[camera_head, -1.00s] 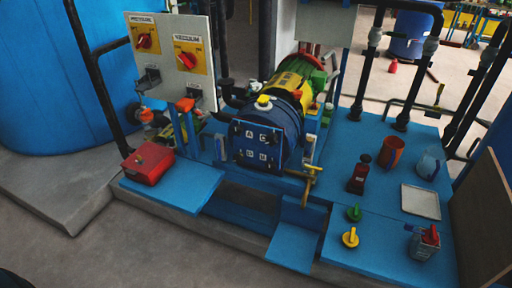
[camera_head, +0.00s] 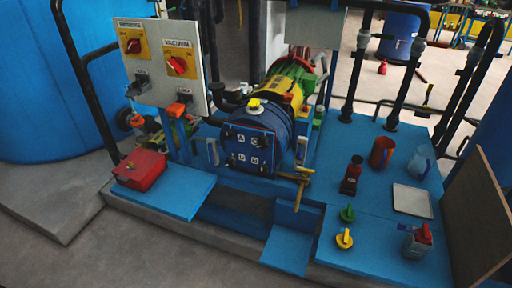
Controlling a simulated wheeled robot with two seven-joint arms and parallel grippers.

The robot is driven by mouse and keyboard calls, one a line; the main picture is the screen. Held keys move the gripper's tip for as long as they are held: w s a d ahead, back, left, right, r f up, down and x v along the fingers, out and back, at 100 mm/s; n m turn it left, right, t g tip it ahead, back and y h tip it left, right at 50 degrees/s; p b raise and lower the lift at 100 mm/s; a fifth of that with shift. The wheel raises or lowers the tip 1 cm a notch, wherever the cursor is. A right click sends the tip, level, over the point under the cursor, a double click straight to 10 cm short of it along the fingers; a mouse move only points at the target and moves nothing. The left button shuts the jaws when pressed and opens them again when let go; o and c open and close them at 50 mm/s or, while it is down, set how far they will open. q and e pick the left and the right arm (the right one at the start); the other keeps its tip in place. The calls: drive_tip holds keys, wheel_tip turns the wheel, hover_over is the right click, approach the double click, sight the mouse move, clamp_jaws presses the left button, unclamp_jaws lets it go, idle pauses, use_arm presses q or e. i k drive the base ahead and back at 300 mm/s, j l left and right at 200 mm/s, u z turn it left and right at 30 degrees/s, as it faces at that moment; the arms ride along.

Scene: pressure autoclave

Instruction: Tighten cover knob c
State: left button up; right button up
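The autoclave's blue square cover (camera_head: 248,150) faces me at the front of a blue, yellow and green cylinder. It bears several pale lettered labels. The C label (camera_head: 254,142) is at the upper right and the A label (camera_head: 239,139) at the upper left; the lower labels are hard to read. Small dark knobs appear around the cover's corners, but knob c is too small and dark to show how tight it is. Neither of my grippers is in view.
A brass handle (camera_head: 297,176) sticks out right of the cover. A red box (camera_head: 140,170) sits on the left blue shelf. On the right deck are a green knob (camera_head: 347,213), a yellow knob (camera_head: 344,239), a dark red bottle (camera_head: 351,176) and a white tray (camera_head: 412,201).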

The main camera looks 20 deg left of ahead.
sight(262, 144)
drive_tip(key=k+u, duration=0.1)
drive_tip(key=u, duration=0.3)
drive_tip(key=k+u, duration=0.1)
drive_tip(key=u, duration=0.7)
drive_tip(key=k+u, duration=0.15)
drive_tip(key=u, duration=0.25)
